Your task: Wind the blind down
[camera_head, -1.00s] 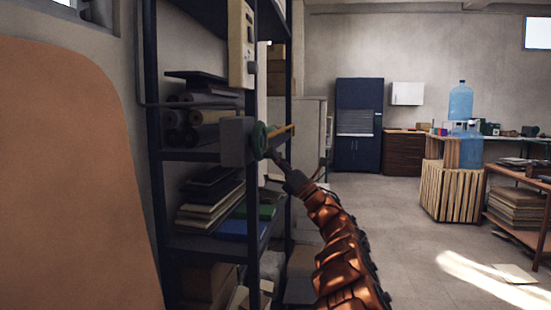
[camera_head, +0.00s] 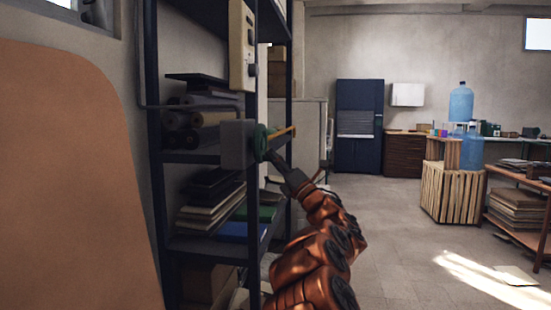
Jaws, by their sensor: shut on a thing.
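A grey box (camera_head: 237,145) sits at the front of the dark shelf rack, left of centre.
The shelf rack (camera_head: 152,120) holds rolls, boards and boxes close to my arm. A cream panel with knobs (camera_head: 241,45) hangs above the grey box. A large tan panel (camera_head: 70,180) fills the left. The floor (camera_head: 400,235) is open to the right.

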